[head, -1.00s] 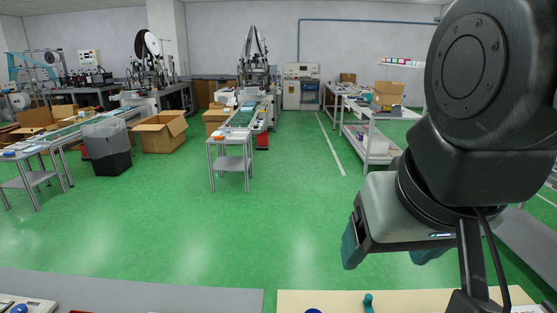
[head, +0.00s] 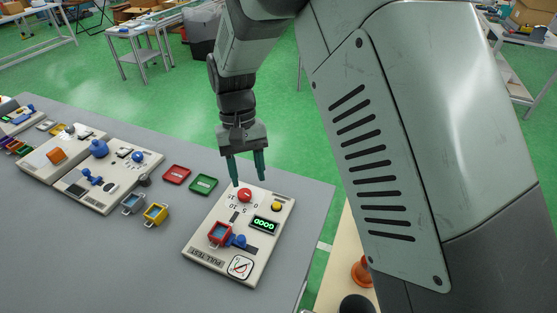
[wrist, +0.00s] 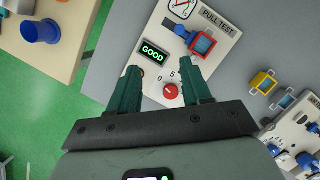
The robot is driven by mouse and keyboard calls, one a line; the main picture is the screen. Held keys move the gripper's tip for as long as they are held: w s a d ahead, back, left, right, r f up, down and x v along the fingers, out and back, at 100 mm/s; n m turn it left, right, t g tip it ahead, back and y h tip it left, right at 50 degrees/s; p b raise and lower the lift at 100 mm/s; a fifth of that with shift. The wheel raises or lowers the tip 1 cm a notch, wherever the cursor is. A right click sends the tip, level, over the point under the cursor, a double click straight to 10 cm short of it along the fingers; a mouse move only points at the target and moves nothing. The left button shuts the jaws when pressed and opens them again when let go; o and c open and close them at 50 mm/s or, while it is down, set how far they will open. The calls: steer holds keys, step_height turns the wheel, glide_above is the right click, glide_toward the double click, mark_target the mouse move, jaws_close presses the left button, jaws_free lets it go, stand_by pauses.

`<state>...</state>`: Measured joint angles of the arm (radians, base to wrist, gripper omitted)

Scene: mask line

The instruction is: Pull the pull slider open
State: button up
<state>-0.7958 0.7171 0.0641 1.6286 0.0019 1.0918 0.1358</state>
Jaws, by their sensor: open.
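The pull test panel (head: 205,244) is a cream board on the grey table. On it, a blue slider knob (head: 239,241) sits in a dark slot beside a red frame (head: 220,233) with a blue inside. The knob (wrist: 181,30) and red frame (wrist: 202,43) also show in the wrist view. My gripper (head: 249,180) hangs over the panel's far end, pointing down, with teal fingers apart and empty. In the wrist view my gripper (wrist: 162,66) has its fingers on either side of the red dial (wrist: 170,91), with the slider beyond the fingertips.
The panel also has a green display (wrist: 153,52) reading GOOD, a yellow button (head: 276,206) and a gauge (head: 240,267). Red (head: 176,174) and green (head: 204,184) trays lie left. Yellow (head: 155,215) and blue-grey (head: 132,204) frames stand nearby. Other panels line the left.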

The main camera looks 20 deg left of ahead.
steer(key=h, duration=0.1)
glide_toward(241, 238)
steer(key=w+r, duration=0.1)
steer(key=r, duration=0.1)
steer(key=shift+n+g, duration=0.3)
steer(key=shift+n, duration=0.1)
steer(key=x, duration=1.1)
steer(key=shift+w+a, duration=0.1)
steer(key=shift+a, duration=0.25)
jaws_close()
